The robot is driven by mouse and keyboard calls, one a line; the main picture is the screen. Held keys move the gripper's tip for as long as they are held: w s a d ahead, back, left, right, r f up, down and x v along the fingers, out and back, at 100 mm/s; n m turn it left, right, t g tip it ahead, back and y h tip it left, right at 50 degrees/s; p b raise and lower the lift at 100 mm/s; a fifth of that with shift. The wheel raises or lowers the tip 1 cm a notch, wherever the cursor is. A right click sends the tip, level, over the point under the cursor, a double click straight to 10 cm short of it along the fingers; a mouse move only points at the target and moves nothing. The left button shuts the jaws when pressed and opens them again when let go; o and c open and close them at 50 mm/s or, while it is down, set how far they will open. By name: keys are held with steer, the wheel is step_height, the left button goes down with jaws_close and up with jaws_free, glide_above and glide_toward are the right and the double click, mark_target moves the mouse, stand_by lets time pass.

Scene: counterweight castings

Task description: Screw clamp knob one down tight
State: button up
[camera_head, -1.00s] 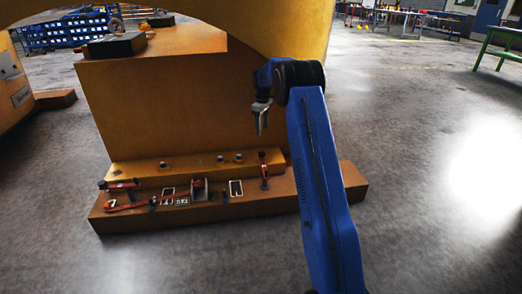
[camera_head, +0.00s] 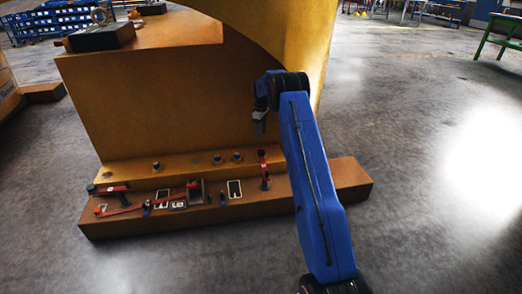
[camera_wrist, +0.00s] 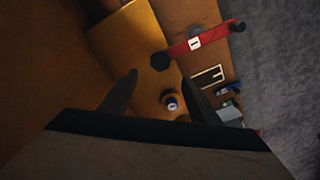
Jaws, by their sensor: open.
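The red clamp marked 1 (camera_wrist: 195,43) lies across the step at the casting's foot in the wrist view, with a dark round end (camera_wrist: 160,62) and another dark end (camera_wrist: 237,25). I cannot tell for certain which end is the knob. The same red clamp (camera_head: 263,169) shows in the head view below my gripper (camera_head: 259,132). In the wrist view my gripper (camera_wrist: 158,76) has its two fingers apart with nothing held between them. The dark round end appears just beyond the fingertips, apparently without contact. The fingers hide part of the ledge.
A second red clamp (camera_head: 112,190) sits at the ledge's left end. A long red-handled tool (camera_head: 150,203), a small open box (camera_head: 196,192) and a white-outlined patch (camera_head: 234,188) lie between. Bolt heads (camera_head: 217,159) stand on the step. The tall yellow casting (camera_head: 160,100) rises behind.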

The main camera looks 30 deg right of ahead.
mark_target(261, 151)
step_height(261, 151, down, 12)
steer(key=shift+r, duration=0.1)
stand_by(0.4)
steer(key=c, duration=1.1)
